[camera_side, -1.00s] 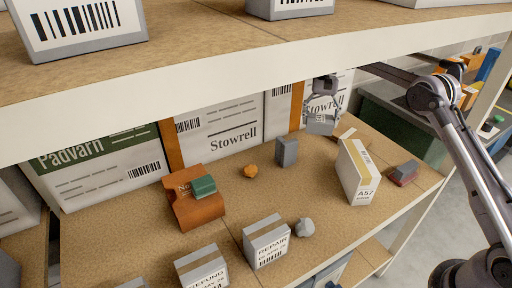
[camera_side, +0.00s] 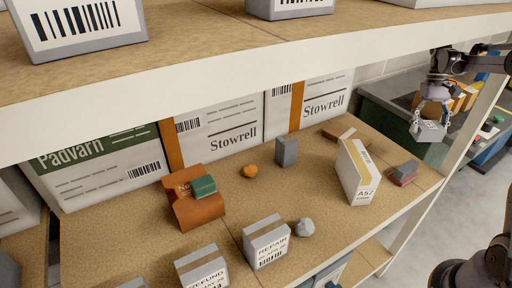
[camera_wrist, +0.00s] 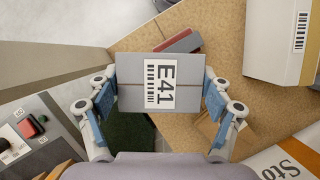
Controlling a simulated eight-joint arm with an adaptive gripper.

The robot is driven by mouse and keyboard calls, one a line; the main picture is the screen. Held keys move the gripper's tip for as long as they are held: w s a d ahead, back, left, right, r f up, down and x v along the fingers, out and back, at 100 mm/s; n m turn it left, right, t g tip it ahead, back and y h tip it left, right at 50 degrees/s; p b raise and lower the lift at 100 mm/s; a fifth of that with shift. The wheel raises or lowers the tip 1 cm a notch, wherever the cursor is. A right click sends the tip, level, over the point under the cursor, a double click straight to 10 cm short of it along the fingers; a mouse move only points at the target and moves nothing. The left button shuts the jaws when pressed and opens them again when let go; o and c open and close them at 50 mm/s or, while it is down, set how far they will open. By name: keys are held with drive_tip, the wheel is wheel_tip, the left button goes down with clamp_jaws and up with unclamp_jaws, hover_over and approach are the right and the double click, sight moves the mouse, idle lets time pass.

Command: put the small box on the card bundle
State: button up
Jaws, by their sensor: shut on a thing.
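My gripper (camera_side: 432,108) is shut on the small box (camera_side: 426,131), a grey carton. In the wrist view the small box (camera_wrist: 160,82) shows a white E41 label, with a finger on each side. It hangs in the air and, in the side view, appears beyond the shelf's right end. In the wrist view this brown piece (camera_wrist: 217,133) is partly hidden by my right finger.
Big Stowrell cartons (camera_side: 222,125) line the back. The upper shelf (camera_side: 240,82) overhangs. A dark green bench (camera_side: 385,115) stands beyond.

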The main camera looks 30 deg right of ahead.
drive_tip(key=s+r+m, duration=0.1)
drive_tip(key=s+m, duration=0.1)
drive_tip(key=s, duration=0.5)
drive_tip(key=m+t, duration=0.8)
drive_tip(key=m, duration=1.5)
hover_over(344, 132)
drive_tip(key=s, duration=0.2)
drive_tip(key=shift+h, duration=0.3)
drive_tip(key=f, duration=0.8)
drive_tip(key=shift+w+d+f, duration=0.15)
drive_tip(key=shift+d, duration=0.2)
drive_tip(key=shift+f, duration=2)
drive_tip(key=shift+f, duration=0.15)
drive_tip(key=o, duration=1.1)
drive_tip(key=shift+o, duration=0.2)
